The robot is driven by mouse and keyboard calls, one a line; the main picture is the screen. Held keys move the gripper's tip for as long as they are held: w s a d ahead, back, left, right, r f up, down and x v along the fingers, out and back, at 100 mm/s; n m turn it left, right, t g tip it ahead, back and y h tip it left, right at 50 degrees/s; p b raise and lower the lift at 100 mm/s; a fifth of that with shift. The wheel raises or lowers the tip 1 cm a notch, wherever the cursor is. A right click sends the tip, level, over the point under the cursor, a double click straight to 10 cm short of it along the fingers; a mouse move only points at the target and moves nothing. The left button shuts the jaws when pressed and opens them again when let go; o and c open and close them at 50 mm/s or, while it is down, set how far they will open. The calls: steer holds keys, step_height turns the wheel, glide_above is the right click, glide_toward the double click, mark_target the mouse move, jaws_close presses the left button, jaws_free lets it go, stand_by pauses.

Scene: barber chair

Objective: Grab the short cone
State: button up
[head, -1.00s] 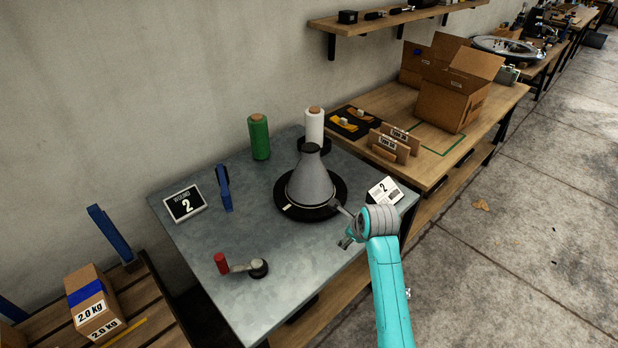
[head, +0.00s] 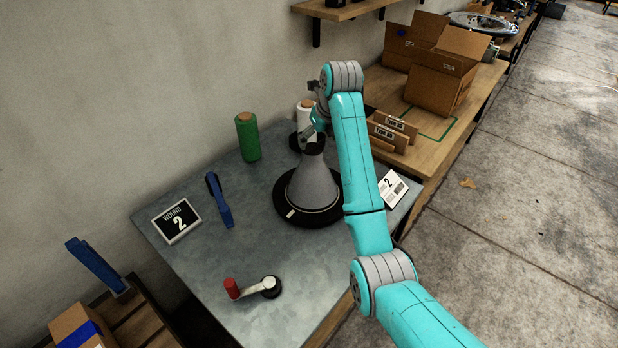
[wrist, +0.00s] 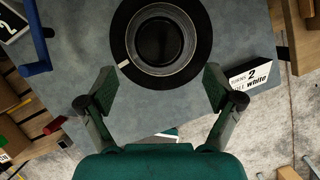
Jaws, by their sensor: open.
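The short cone (head: 315,184) is grey with a black top and stands upright on a round black base (head: 285,212) on the metal table. In the wrist view the cone (wrist: 190,62) is seen from above as a ring with a dark centre, on the black disc (wrist: 205,32). My gripper (head: 310,134) is at the cone's top in the head view, partly hidden by my arm. In the wrist view my gripper (wrist: 160,88) has its two fingers wide apart with nothing between them, and the cone lies beyond the fingertips. I cannot tell the exact height gap.
A green spool (head: 248,137) and a white spool (head: 304,112) stand behind the cone. Cardboard boxes (head: 440,80) stand farther back.

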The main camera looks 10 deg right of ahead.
mark_target(314, 148)
steer(key=x, duration=0.8)
steer(key=shift+w, duration=0.2)
steer(key=c, duration=1.6)
jaws_close()
steer(key=shift+r, duration=0.15)
